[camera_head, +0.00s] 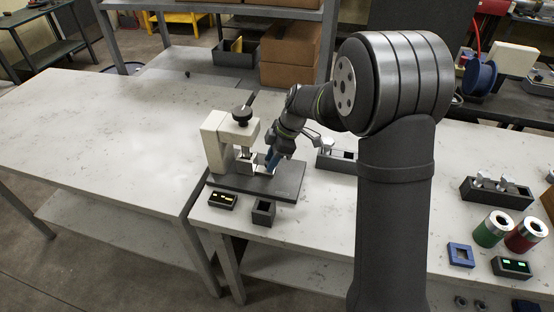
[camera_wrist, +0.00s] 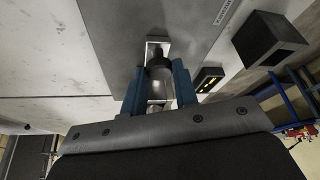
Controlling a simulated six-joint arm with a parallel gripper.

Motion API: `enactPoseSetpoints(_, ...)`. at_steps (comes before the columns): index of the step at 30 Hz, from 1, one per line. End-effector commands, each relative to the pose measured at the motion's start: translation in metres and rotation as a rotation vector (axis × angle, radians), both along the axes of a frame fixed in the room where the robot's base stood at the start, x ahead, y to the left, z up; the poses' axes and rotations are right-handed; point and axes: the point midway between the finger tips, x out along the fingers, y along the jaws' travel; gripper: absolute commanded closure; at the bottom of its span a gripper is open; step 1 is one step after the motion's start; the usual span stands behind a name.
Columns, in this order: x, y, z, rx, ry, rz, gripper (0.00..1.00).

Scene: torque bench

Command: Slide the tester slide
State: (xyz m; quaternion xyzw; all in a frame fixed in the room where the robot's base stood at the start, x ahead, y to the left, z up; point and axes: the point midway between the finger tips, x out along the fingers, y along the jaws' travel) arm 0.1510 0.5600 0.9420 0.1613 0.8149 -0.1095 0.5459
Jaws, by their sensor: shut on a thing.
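The tester (camera_head: 216,135) is a cream C-shaped frame with a black knob on top, standing on a dark grey base plate (camera_head: 285,187). My gripper (camera_head: 271,160) is low at its right side, close above the plate. In the wrist view, the blue fingers of my gripper (camera_wrist: 160,82) are shut on a dark round part (camera_wrist: 160,67) that sits over a bright metal piece (camera_wrist: 157,44). This dark part seems to be the tester slide's handle. The fingers and arm hide most of the slide in the head view.
A small display with yellow marks (camera_head: 223,200) and an open black box (camera_head: 264,213) stand in front of the plate. A dark rack with metal parts (camera_head: 338,159) stands behind my arm. A green cup (camera_head: 491,229) and a red cup (camera_head: 526,234) are at right.

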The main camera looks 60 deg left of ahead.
Motion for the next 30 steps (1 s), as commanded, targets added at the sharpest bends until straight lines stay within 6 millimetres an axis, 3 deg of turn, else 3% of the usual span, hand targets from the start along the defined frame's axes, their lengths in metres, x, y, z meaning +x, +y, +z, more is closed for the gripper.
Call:
enactPoseSetpoints(4, -0.004, 0.003, 0.001, 0.009, 0.004, 0.000, 1.00)
enactPoseSetpoints(5, -0.004, 0.004, 0.001, 0.009, 0.004, 0.000, 0.71)
enactPoseSetpoints(8, -0.003, 0.003, 0.001, 0.008, 0.004, 0.000, 0.53)
enactPoseSetpoints(20, 0.001, 0.001, 0.009, 0.008, 0.002, 0.000, 0.53)
enactPoseSetpoints(23, 0.007, -0.001, 0.023, 0.009, 0.001, -0.001, 0.53)
enactPoseSetpoints(30, 0.027, -0.009, 0.077, 0.010, 0.001, -0.003, 0.53)
